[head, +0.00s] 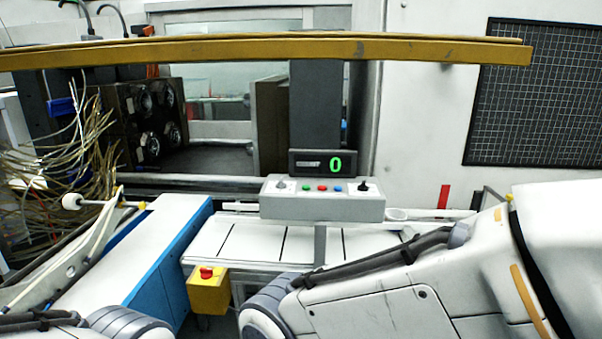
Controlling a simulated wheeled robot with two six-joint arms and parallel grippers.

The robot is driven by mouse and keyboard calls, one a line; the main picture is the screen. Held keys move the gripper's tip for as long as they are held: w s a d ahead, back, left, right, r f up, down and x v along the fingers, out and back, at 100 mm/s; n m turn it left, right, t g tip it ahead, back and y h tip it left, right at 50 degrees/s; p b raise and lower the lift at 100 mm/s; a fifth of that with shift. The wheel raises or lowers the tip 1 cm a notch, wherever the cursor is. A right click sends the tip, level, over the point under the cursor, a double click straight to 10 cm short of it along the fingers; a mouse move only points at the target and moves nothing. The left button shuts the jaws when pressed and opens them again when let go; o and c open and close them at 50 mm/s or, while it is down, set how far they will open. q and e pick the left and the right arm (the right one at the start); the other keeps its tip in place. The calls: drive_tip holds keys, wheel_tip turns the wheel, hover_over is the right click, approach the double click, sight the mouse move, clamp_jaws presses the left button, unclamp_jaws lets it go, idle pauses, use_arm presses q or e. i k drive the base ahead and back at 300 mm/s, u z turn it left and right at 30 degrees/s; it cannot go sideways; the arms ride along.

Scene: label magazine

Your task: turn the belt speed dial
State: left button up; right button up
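A grey control box (322,204) stands behind the belt in the middle of the head view. I cannot tell from markings which control is the belt speed dial. A black display (322,163) above the box shows a green 0. My arms come in at the lower left and lower right, but neither gripper shows. Nothing is seen touching the control box.
A white belt surface (258,243) with dark cross lines lies in front of the box. A yellow box with a red button (208,290) is at its front edge. A blue-sided white conveyor (150,250) is at left. A yellow beam (270,50) crosses above.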

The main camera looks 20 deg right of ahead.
sight(363, 187)
drive_tip(key=u, duration=0.05)
drive_tip(key=i, duration=1.3)
drive_tip(key=z, duration=0.8)
